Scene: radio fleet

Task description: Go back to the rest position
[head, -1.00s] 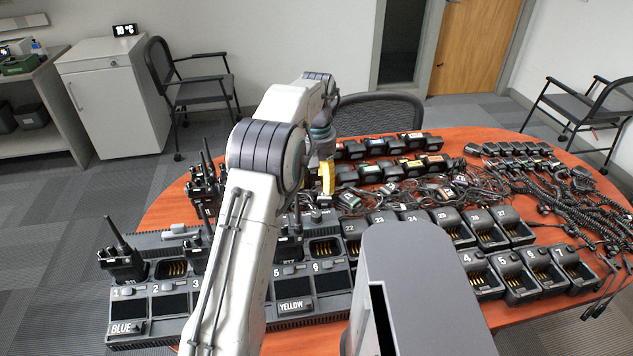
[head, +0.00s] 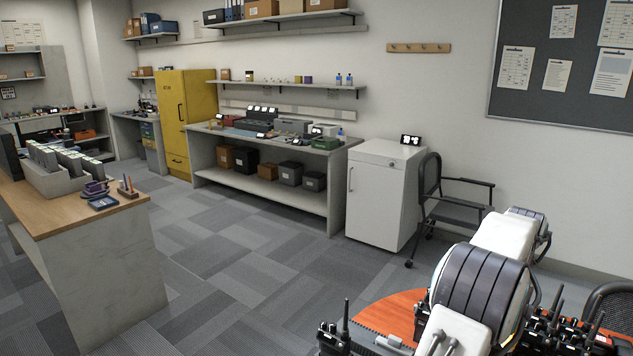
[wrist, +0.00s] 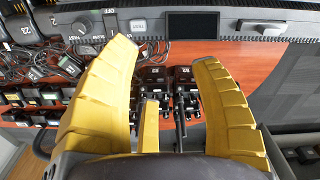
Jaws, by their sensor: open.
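My arm fills the lower right of the head view, over the orange-red table (head: 385,312). My gripper is hidden in the head view.
More black radios (head: 335,335) stand at the table's near left side. Tangled cables (wrist: 40,65) lie left of my gripper. A white cabinet (head: 375,205) and a black chair (head: 455,200) stand behind the table. Grey floor (head: 235,270) is open between table and wooden-topped counter (head: 75,205).

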